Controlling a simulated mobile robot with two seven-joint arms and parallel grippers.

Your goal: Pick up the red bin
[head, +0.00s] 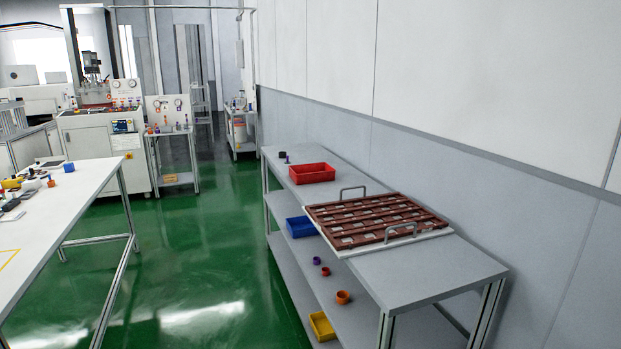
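The red bin (312,173) is a shallow open-topped tray. It stands on the top shelf of the grey workbench (425,282) along the right wall, toward the bench's far end. It looks empty and nothing covers it. Neither of my grippers shows in the head view, so their state and place are hidden.
A brown slotted tray with metal handles (375,219) lies nearer on the bench. A white table (75,205) stands at left. Green floor (205,270) between is clear.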

